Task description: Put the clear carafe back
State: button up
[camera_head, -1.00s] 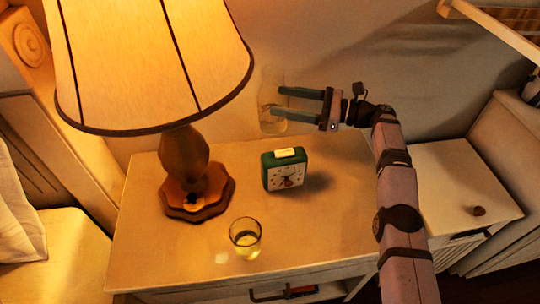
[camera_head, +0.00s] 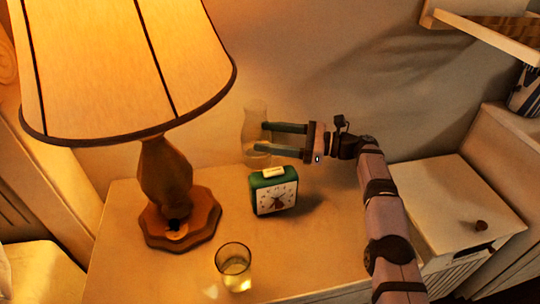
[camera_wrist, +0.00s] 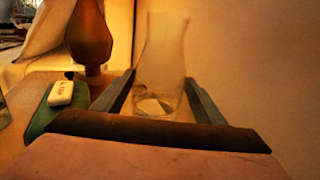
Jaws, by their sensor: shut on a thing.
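The clear carafe (camera_head: 255,122) is see-through and upright, with a little liquid low inside. It is behind the green alarm clock, near the wall. In the wrist view the carafe (camera_wrist: 162,60) stands between my two fingers. My gripper (camera_head: 262,138) reaches in from the right and is shut on the carafe's body. In the wrist view my gripper's fingers (camera_wrist: 160,98) lie on either side of it. The clock partly hides the area below the carafe, and I cannot tell whether its base touches the nightstand.
The green alarm clock (camera_head: 273,191) stands just in front. A drinking glass (camera_head: 233,267) with liquid is near the front edge. A lamp with a wooden base (camera_head: 180,218) stands left, its shade (camera_head: 120,70) overhanging. The nightstand top (camera_head: 320,250) is clear at the right.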

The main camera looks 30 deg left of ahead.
jog(key=shift+f+b, duration=0.8)
jog(key=shift+b, duration=0.4)
jog(key=shift+f+b, duration=0.3)
jog(key=shift+f, duration=0.8)
jog(key=shift+f, duration=0.15)
jog(key=o, duration=1.4)
jog(key=shift+f, duration=0.15)
